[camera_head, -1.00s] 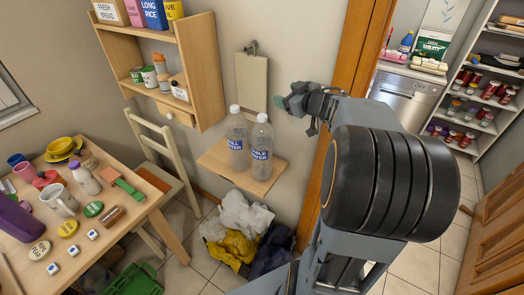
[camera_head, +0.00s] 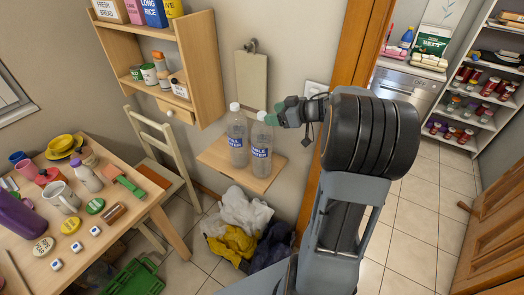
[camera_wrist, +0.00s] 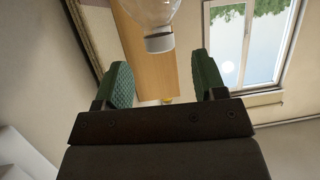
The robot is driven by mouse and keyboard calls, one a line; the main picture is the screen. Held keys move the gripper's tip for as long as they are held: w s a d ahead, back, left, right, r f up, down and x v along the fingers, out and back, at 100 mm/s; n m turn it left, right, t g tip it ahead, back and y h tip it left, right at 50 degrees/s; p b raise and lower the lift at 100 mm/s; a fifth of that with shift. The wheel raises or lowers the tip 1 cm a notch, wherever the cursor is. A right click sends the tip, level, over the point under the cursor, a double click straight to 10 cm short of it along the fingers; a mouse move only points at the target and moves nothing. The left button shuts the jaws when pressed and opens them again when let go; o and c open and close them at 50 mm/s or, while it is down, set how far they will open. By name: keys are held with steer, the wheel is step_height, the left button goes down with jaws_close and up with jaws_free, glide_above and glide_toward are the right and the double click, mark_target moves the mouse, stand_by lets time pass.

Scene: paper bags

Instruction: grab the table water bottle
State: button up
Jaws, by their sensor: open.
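Two clear water bottles with white caps and blue labels stand upright side by side on a small wooden wall shelf (camera_head: 263,184). The right bottle (camera_head: 261,160) reads "TABLE WATER" in part; the left bottle (camera_head: 238,140) is similar. My gripper (camera_head: 279,112) is open and empty, beside the top of the right bottle and partly covering its cap. In the wrist view the two green fingers (camera_wrist: 163,78) are spread apart. One bottle's white cap (camera_wrist: 160,43) appears inverted beyond them, at the top middle, and is not between the pads.
A wooden wall cabinet (camera_head: 202,62) with jars and boxes hangs left of the bottles. A cluttered table (camera_head: 150,205) and chair (camera_head: 165,140) are left.

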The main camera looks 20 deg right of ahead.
mark_target(262, 113)
steer(key=shift+x, duration=2.85)
steer(key=shift+s, duration=0.1)
jaws_close()
steer(key=shift+r, duration=0.15)
